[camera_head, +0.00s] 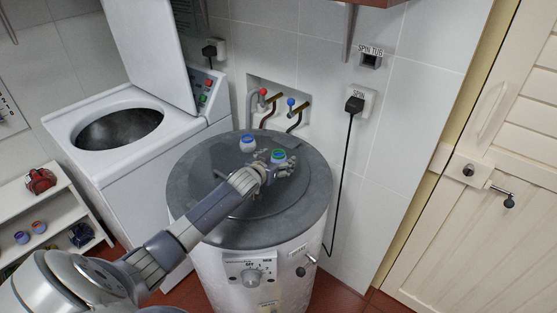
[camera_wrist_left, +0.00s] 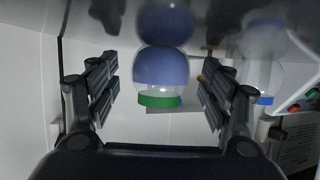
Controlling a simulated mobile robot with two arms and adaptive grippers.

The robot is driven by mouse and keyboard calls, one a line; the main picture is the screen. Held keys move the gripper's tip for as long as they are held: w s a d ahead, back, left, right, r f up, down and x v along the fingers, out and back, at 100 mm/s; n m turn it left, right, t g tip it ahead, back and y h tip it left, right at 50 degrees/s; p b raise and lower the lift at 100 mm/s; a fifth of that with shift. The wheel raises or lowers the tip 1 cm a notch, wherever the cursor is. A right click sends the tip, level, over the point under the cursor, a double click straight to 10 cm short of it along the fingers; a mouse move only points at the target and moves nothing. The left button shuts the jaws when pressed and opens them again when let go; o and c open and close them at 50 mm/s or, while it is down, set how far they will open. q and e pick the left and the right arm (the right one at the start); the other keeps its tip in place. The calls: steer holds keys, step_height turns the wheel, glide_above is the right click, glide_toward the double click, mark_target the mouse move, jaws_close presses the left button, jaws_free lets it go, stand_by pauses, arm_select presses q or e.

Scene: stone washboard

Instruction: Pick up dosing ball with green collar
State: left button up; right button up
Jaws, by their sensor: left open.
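The dosing ball with the green collar (camera_head: 279,157) sits on the round dark lid of the spin tub. In the left wrist view, which looks upside down, its bluish body and green collar (camera_wrist_left: 160,101) show midway between my fingers, with a gap on each side. My left gripper (camera_head: 276,167) is open, low over the lid at the ball. I cannot tell how deep the ball is between the fingers. My right gripper is not in view.
A second dosing ball with a blue collar (camera_head: 248,143) stands close by on the lid (camera_head: 225,165), left of and behind the green one. Wall taps (camera_head: 285,105) are behind the tub. An open washer (camera_head: 90,165) stands left. A shelf (camera_head: 55,222) holds small items.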

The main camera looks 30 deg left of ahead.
arm_select(q)
steer(key=c, duration=1.2)
steer(key=shift+o, duration=0.2)
